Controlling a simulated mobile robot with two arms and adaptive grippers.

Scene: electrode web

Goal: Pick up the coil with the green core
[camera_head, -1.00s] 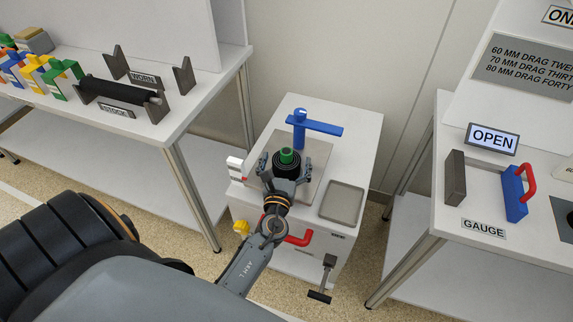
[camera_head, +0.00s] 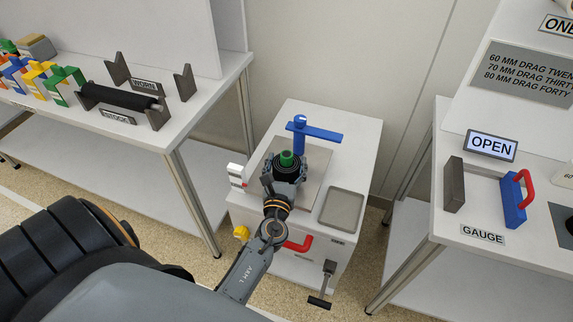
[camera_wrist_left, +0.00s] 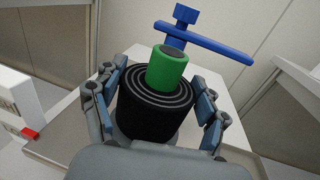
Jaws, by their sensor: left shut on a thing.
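The black coil with the green core (camera_head: 286,158) sits on the square plate of the white cabinet in the middle of the head view. It stands upright, with the green core sticking up out of the dark windings; it also shows in the left wrist view (camera_wrist_left: 155,103). My left gripper (camera_head: 285,172) is shut on the coil, with a finger on either side of it in the left wrist view (camera_wrist_left: 160,100). I cannot tell whether the coil's underside touches the plate. My right gripper is not in view.
A blue post with a crossbar (camera_head: 315,133) stands just behind the coil. A shallow grey tray (camera_head: 341,209) lies to its right on the cabinet (camera_head: 356,140). Tables with a black roll (camera_head: 118,97) and a gauge (camera_head: 513,200) stand left and right.

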